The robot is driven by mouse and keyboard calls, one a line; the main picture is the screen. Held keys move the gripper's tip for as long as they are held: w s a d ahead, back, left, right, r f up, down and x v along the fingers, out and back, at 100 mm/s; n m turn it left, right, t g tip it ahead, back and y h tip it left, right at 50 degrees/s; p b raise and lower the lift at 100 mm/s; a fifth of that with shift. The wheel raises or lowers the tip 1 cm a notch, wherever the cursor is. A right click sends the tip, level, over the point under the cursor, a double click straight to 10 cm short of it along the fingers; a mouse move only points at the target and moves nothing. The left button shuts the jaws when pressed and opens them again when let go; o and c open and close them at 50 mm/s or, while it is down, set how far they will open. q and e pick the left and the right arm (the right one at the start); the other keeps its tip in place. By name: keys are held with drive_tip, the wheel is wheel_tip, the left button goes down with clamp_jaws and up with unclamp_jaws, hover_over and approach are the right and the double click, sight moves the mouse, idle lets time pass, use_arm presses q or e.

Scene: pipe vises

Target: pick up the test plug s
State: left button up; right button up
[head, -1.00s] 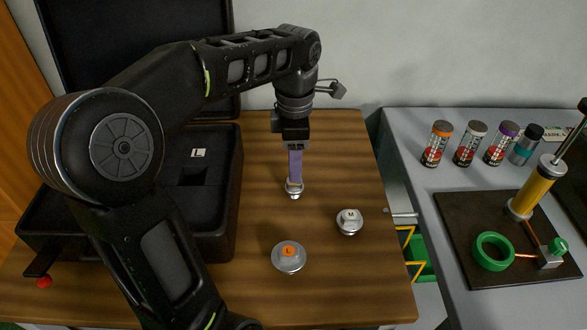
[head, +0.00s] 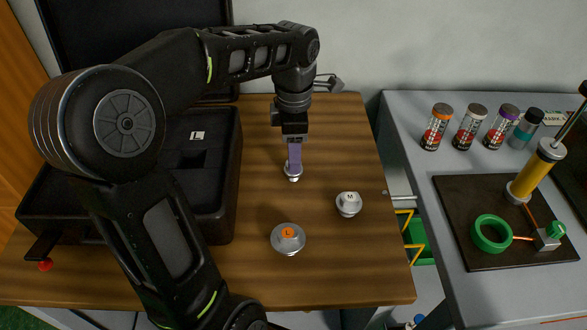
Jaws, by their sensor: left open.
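My left gripper (head: 293,160) points down over the small silver plug (head: 293,174), the plug s by its size, on the wooden table. Its purple fingers reach the top of this plug and hide most of it; they are open, and whether they touch it I cannot tell. A middle-sized silver plug marked M (head: 348,204) stands to the right and nearer. A large silver plug with an orange L label (head: 288,238) stands nearest to me. My right gripper is not in view.
An open black case (head: 222,215) with foam and an L label lies on the left of the wooden table (head: 330,275). A grey bench (head: 450,290) on the right holds several small bottles and a dark mat (head: 465,253) with a green ring (head: 491,233) and a yellow pump (head: 535,176).

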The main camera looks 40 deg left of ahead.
sight(291, 177)
use_arm(q)
wheel_tip(291, 177, down, 5)
drive_tip(key=shift+d+f, duration=0.1)
idle(0.7)
clamp_jaws()
idle(0.5)
